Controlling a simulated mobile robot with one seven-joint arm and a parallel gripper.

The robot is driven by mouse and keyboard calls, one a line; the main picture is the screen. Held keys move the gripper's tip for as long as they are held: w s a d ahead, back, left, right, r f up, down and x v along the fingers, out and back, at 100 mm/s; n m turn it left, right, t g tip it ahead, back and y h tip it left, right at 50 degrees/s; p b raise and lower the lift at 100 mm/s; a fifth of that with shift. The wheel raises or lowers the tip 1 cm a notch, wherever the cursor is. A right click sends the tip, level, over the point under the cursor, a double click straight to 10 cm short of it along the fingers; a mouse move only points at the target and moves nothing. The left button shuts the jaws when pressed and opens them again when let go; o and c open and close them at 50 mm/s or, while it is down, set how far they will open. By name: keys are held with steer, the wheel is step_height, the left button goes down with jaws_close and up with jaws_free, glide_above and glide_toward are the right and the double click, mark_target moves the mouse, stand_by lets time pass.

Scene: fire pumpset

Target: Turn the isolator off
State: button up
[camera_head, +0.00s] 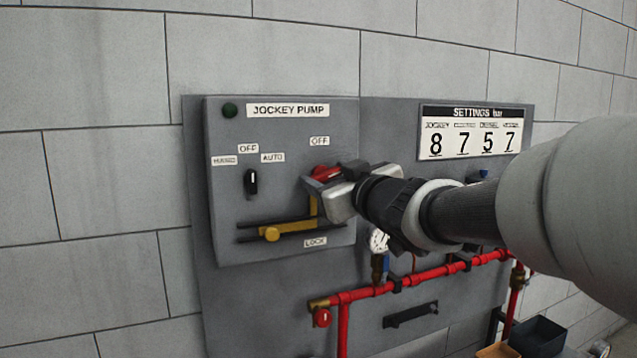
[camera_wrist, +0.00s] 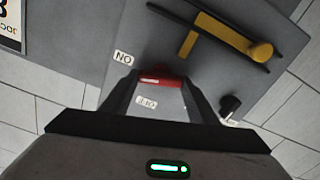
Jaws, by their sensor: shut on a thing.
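The isolator is a red rotary handle (camera_head: 325,172) on the grey jockey pump panel (camera_head: 230,205), just below an OFF label (camera_head: 319,141). My gripper (camera_head: 322,187) reaches in from the right and is shut on this handle. In the wrist view the red handle (camera_wrist: 161,79) sits between the fingertips of my gripper (camera_wrist: 163,88). A white mark shows on the handle. An ON label (camera_wrist: 123,58) is to its left, and an upside-down OFF label (camera_wrist: 147,101) is below it. In the head view my gripper hides part of the handle and its ON label.
A yellow sliding lever (camera_head: 271,234) sits in a slot below, above a LOCK label (camera_head: 315,242). A black selector knob (camera_head: 251,182) is to the left. Red pipework (camera_head: 430,275) with a gauge (camera_head: 378,241) runs below. A settings board (camera_head: 475,133) hangs at upper right.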

steer(key=n+b, duration=0.3)
steer(key=n, duration=0.4)
steer(key=shift+a+f+b, duration=0.1)
steer(key=shift+f+b, duration=0.05)
steer(key=shift+b, duration=0.15)
steer(key=n+b, duration=0.1)
steer(key=n, duration=0.3)
steer(key=shift+b, duration=0.3)
steer(key=shift+n+b, duration=0.65)
steer(key=shift+n, duration=1.35)
steer(key=o, duration=1)
steer(key=shift+o, duration=0.2)
steer(key=shift+s, duration=0.15)
steer(key=p+v, duration=0.3)
steer(key=v, duration=1.4)
